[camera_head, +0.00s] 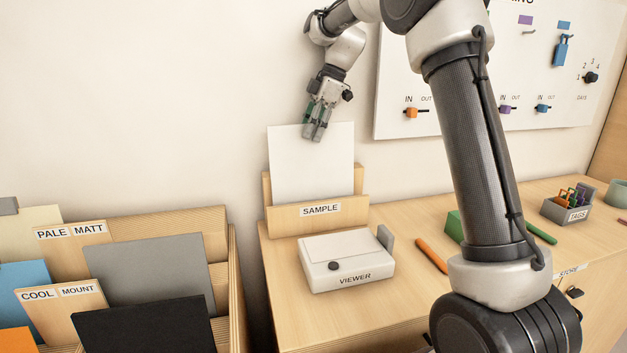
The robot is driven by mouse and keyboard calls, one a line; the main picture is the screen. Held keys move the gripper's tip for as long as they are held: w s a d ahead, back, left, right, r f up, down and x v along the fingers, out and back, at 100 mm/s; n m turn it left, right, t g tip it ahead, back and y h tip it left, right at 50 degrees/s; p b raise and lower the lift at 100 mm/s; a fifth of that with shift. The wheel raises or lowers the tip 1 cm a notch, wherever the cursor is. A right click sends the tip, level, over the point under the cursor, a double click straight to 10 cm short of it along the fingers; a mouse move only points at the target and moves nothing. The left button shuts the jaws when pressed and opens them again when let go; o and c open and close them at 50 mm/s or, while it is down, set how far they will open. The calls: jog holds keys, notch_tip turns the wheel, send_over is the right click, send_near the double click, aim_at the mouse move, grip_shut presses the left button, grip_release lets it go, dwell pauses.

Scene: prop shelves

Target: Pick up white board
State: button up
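A plain white board (310,170) stands upright in the wooden holder (317,220) labelled SAMPLE. The lower part of the board is hidden behind the holder's front.
A white VIEWER box (346,262) stands in front of the holder. A wooden rack (170,222) with grey, black and coloured boards is at left. A wall panel (470,75) with sliders, an orange stick (431,256) and a TAGS bin (566,211) are at right.

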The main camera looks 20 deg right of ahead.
grip_shut()
jog(key=shift+r, duration=0.1)
